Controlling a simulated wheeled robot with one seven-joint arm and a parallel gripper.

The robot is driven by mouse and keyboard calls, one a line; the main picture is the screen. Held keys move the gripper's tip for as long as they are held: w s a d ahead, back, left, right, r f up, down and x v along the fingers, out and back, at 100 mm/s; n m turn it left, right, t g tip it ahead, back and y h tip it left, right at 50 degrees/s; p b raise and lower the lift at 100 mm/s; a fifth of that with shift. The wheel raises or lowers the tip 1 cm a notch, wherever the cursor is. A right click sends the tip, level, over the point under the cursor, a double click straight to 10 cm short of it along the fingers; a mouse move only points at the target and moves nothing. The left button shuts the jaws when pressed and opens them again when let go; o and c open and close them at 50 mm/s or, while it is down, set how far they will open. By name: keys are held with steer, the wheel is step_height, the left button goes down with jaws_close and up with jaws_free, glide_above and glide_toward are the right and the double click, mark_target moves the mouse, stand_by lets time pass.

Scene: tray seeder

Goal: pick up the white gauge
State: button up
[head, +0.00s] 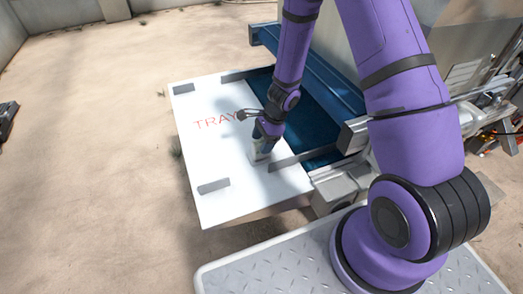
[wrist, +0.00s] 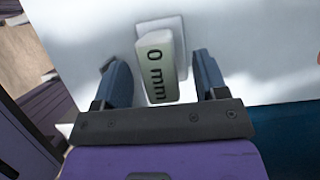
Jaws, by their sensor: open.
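The white gauge (wrist: 159,62) is a pale block marked "0 mm" with a square, flatter part at its far end. In the wrist view it lies between the two fingers of my gripper (wrist: 160,78), with a visible gap on either side. My gripper is open around it. In the head view my gripper (head: 262,146) is low over the white table marked "TRAY" (head: 211,150), near its right side. A small pale part of the gauge (head: 260,157) shows just under the fingers there; the rest is hidden by the gripper.
Grey raised strips (head: 214,186) stand near the table's corners, and a longer grey strip (head: 300,156) lies just right of my gripper. A blue conveyor bed (head: 312,112) with a blue side rail adjoins the table on the right. The table's left part is clear.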

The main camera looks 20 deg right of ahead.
steer(key=shift+x, duration=1.35)
steer(key=shift+d, duration=0.1)
steer(key=c, duration=1.1)
steer(key=shift+r, duration=0.1)
